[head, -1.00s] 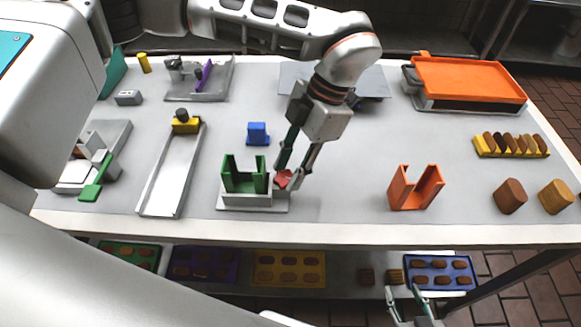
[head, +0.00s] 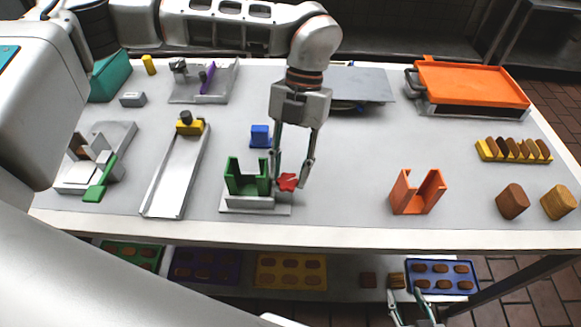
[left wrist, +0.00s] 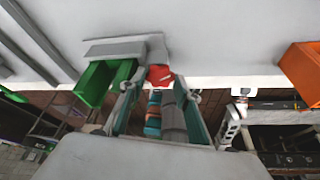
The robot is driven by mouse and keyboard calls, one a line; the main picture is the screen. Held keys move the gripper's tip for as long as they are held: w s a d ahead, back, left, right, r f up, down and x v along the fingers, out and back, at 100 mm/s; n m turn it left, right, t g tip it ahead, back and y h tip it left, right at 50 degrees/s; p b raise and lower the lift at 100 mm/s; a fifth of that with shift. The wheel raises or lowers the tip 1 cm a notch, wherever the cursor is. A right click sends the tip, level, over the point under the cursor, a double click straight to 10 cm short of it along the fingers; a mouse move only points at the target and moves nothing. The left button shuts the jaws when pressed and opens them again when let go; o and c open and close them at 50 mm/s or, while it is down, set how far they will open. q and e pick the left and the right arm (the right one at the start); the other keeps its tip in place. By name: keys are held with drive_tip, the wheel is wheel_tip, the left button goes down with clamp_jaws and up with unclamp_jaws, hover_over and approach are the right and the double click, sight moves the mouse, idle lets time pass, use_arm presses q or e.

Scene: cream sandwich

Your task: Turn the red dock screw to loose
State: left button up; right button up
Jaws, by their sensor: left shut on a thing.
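The red dock screw (head: 288,182) sits at the right side of the grey dock (head: 262,209), which holds a green U-shaped bracket (head: 247,179). My left gripper (head: 287,185) reaches down from above with its two fingers on either side of the screw and is shut on it. In the left wrist view the red screw (left wrist: 159,76) shows between the fingertips, beside the green bracket (left wrist: 95,83). Any loose or tight mark on the screw is too small to read. My right gripper (head: 407,296) is low at the bottom right, its fingers apart and empty.
A blue block (head: 260,136) stands behind the dock. An orange bracket (head: 417,194) stands to the right, with clear tabletop between. A silver ramp (head: 173,180) lies to the left. Trays of dark pieces are on the shelf below, including a blue tray (head: 441,292).

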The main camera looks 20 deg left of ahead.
idle(0.3)
use_arm(q)
drive_tip(key=o, duration=1.1)
drive_tip(key=v, duration=0.8)
